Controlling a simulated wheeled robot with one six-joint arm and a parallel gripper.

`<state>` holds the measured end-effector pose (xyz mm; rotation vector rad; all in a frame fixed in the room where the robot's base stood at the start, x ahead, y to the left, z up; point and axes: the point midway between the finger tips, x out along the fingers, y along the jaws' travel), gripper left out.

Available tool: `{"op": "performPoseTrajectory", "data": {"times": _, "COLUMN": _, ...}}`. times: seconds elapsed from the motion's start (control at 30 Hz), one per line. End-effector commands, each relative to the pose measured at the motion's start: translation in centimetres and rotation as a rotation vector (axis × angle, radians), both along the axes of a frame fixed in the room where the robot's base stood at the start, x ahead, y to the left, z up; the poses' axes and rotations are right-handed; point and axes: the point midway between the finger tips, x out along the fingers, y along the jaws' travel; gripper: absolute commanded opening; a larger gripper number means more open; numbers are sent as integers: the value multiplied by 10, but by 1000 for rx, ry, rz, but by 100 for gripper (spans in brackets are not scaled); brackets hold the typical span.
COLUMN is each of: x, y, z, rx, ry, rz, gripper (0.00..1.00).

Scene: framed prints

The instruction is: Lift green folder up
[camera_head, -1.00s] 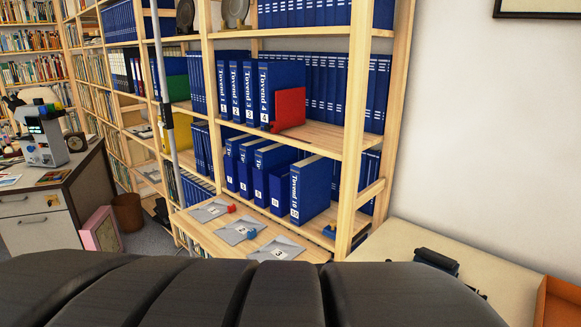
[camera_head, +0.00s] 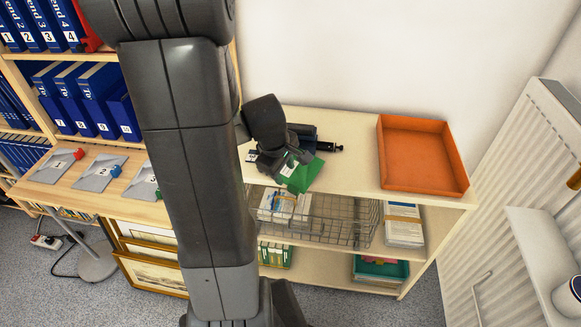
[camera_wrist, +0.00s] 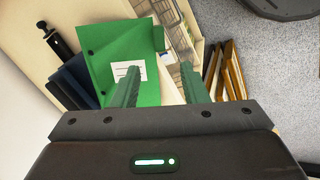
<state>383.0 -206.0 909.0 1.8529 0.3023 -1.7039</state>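The green folder (camera_wrist: 112,62) with a white label fills the middle left of the wrist view. It also shows in the head view (camera_head: 301,176) on top of the low shelf, partly hidden by my arm's end. My gripper (camera_wrist: 160,70) is open, its two fingers apart. The left finger overlaps the folder beside the label, and the folder's right edge shows between the fingers. I cannot tell whether the fingers touch it.
An orange tray (camera_head: 420,155) sits on the low shelf (camera_head: 345,130) at the right. A wire basket (camera_head: 340,218) is below. A white radiator (camera_head: 520,170) stands at far right.

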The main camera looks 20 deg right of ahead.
Motion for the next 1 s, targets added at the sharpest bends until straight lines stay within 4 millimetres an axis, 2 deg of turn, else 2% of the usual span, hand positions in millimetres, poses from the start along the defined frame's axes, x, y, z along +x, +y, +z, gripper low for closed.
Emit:
{"op": "performPoseTrajectory", "data": {"times": 0.03, "x": 0, "y": -2, "z": -10, "rx": 1, "ry": 4, "rz": -1, "gripper": 40}}
{"op": "performPoseTrajectory", "data": {"times": 0.1, "x": 2, "y": -4, "z": -19, "rx": 1, "ry": 2, "rz": -2, "gripper": 40}}
{"op": "performPoseTrajectory", "data": {"times": 0.37, "x": 4, "y": -8, "z": -33, "rx": 0, "ry": 1, "rz": 0, "gripper": 40}}
{"op": "performPoseTrajectory", "data": {"times": 0.7, "x": 4, "y": -22, "z": -75, "rx": 0, "ry": 1, "rz": -1, "gripper": 40}}
{"op": "performPoseTrajectory", "data": {"times": 1.0, "x": 6, "y": -23, "z": -79, "rx": 1, "ry": -1, "rz": -1, "gripper": 40}}
